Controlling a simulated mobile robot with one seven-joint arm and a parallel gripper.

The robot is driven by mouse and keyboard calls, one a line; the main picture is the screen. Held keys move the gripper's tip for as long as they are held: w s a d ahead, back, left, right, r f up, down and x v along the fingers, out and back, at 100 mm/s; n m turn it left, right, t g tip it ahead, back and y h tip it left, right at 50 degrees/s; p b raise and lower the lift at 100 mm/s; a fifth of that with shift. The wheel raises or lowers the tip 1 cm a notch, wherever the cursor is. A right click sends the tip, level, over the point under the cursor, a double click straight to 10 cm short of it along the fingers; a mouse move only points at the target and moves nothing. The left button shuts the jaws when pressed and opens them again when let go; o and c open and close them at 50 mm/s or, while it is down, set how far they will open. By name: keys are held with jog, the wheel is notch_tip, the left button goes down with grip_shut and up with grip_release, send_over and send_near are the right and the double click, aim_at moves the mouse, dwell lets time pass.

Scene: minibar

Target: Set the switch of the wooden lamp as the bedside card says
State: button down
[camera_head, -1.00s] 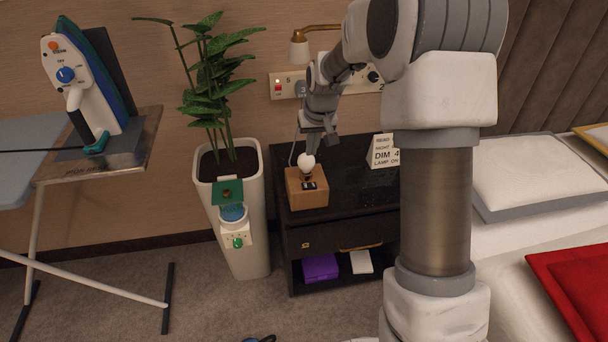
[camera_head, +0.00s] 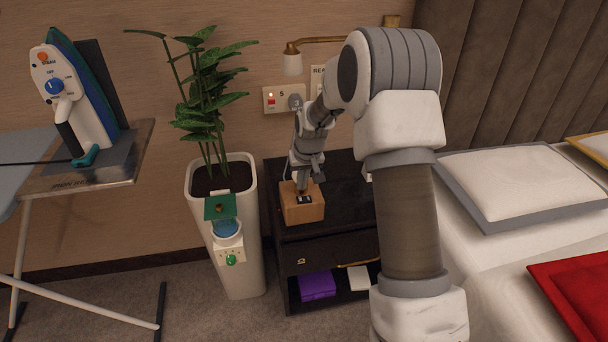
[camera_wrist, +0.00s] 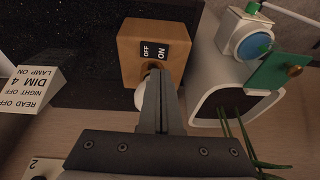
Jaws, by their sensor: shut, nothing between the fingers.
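The wooden lamp (camera_head: 303,211) is a light wood block on the black nightstand. In the wrist view the lamp (camera_wrist: 133,75) shows a black rocker switch (camera_wrist: 153,51) marked OFF and ON; I cannot tell which side is pressed. Its white bulb (camera_wrist: 149,103) is partly behind my fingers. My gripper (camera_head: 302,190) is shut and empty, pointing down at the block. In the wrist view its fingertips (camera_wrist: 167,76) are close to the switch; contact is unclear. The white card (camera_wrist: 36,88) reads READ OFF, NIGHT OFF, DIM 4, LAMP ON; my arm mostly hides it in the head view.
A brass wall lamp (camera_head: 292,63) and socket panel (camera_head: 272,100) are behind. The bed (camera_head: 500,240) is at right.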

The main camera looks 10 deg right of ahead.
aim_at(299, 199)
jog(key=f, duration=0.2)
jog(key=f+b, duration=0.1)
jog(key=f, duration=0.1)
jog(key=shift+a, duration=0.2)
jog(key=shift+a+f, duration=0.2)
jog(key=shift+f, duration=0.15)
jog(key=shift+d, duration=0.15)
jog(key=shift+d+r, duration=0.25)
jog(key=shift+d, duration=0.45)
jog(key=shift+r, duration=0.1)
